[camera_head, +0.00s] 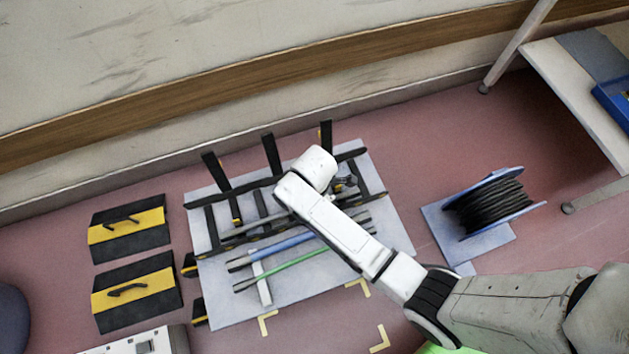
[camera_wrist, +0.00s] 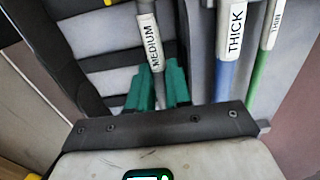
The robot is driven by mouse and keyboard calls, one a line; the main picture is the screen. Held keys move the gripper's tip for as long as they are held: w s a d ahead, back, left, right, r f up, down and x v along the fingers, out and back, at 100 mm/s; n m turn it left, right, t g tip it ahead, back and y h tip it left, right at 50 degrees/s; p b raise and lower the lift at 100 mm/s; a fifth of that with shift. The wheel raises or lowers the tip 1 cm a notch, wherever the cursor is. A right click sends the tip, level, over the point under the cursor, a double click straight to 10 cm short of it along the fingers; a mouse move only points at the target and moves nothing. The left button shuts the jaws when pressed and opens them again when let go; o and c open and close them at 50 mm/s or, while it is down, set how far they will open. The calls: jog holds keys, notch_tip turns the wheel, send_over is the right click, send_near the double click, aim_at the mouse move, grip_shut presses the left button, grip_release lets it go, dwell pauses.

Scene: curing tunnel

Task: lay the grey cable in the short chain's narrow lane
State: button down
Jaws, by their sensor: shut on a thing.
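The grey cable (camera_wrist: 134,92), with a white MEDIUM label, is between the green fingers of my gripper (camera_wrist: 160,88) in the wrist view, and the fingers are shut on it. In the head view the grey cable (camera_head: 246,229) lies along the near side of the black chain frame, partly under my arm. The black chain (camera_head: 213,228) has crossbars and several upright black flaps. I cannot tell which lane is the narrow one. My wrist hides the fingertips in the head view.
A blue cable (camera_head: 270,252) labelled THICK and a green cable (camera_head: 285,269) labelled THIN lie nearer on the grey board (camera_head: 225,310). A spool of black cable (camera_head: 490,207) stands at right. Two black-and-yellow boxes (camera_head: 127,233) (camera_head: 135,291) sit at left.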

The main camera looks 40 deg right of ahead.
jog(key=c, duration=1.3)
grip_release()
jog(key=shift+c, duration=0.2)
notch_tip(320, 180, up, 13)
jog(key=p, duration=0.5)
jog(key=shift+p, duration=0.35)
jog(key=s+d+r+m, duration=0.3)
jog(key=s+d+m, duration=0.1)
jog(key=s+m, duration=0.3)
jog(key=s+d+r+m+t, duration=0.1)
jog(key=s+d+r+m, duration=0.2)
jog(key=s+m, duration=0.4)
jog(key=shift+s+d+r+m, duration=0.4)
jog(key=shift+s+r, duration=0.3)
jog(key=shift+s, duration=0.55)
